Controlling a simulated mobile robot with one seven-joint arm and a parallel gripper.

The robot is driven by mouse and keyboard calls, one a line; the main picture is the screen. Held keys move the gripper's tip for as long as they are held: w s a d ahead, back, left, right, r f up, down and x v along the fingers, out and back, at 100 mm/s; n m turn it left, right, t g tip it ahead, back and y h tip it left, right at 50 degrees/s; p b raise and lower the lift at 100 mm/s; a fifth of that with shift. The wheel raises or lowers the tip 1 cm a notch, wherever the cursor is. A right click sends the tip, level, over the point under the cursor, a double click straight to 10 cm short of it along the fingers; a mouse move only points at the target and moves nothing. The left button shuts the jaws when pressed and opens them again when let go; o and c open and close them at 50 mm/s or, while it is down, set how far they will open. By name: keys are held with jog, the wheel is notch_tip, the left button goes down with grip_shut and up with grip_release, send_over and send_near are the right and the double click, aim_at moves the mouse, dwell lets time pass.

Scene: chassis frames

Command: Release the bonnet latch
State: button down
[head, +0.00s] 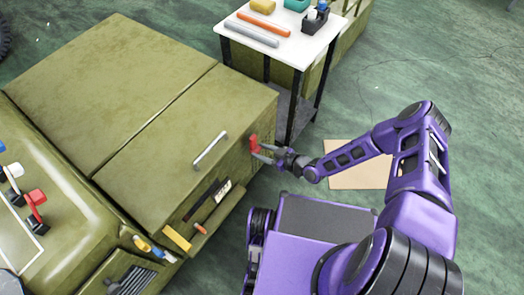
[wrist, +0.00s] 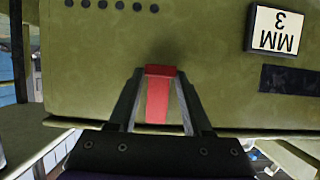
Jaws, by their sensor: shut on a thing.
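The red bonnet latch (head: 253,144) sits on the front face of the olive bonnet (head: 185,120), near its corner. In the wrist view the latch (wrist: 158,97) is a red upright tab between the two fingers. My gripper (head: 258,152) reaches it from the right in the head view. My gripper also shows in the wrist view (wrist: 158,105), with a finger on each side of the latch, shut on it. The bonnet looks closed, with its silver handle (head: 210,151) on top. The lower end of the latch is partly hidden by the gripper.
A white-topped table (head: 290,42) with tools and small containers stands behind the gripper. A plate marked MM 3 (wrist: 275,30) and a dark strip are on the front face. A tan mat (head: 357,170) lies on the green floor. Floor to the right is mostly clear.

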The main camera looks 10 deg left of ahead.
jog(key=h+p, duration=0.1)
jog(key=d+r+h+p, duration=0.1)
jog(key=p, duration=0.1)
jog(key=r+g+h+p, duration=0.1)
jog(key=p, duration=0.1)
jog(key=shift+s+d+r, duration=0.15)
jog(key=shift+s+d, duration=0.05)
jog(key=shift+s, duration=0.1)
notch_tip(320, 180, up, 7)
jog(key=g+h+b, duration=0.2)
jog(key=g+h, duration=0.3)
jog(key=h, duration=0.7)
jog(key=shift+s+d, duration=0.15)
jog(key=shift+d, duration=0.3)
jog(key=shift+r, duration=0.2)
jog(key=shift+c, duration=1.6)
grip_release()
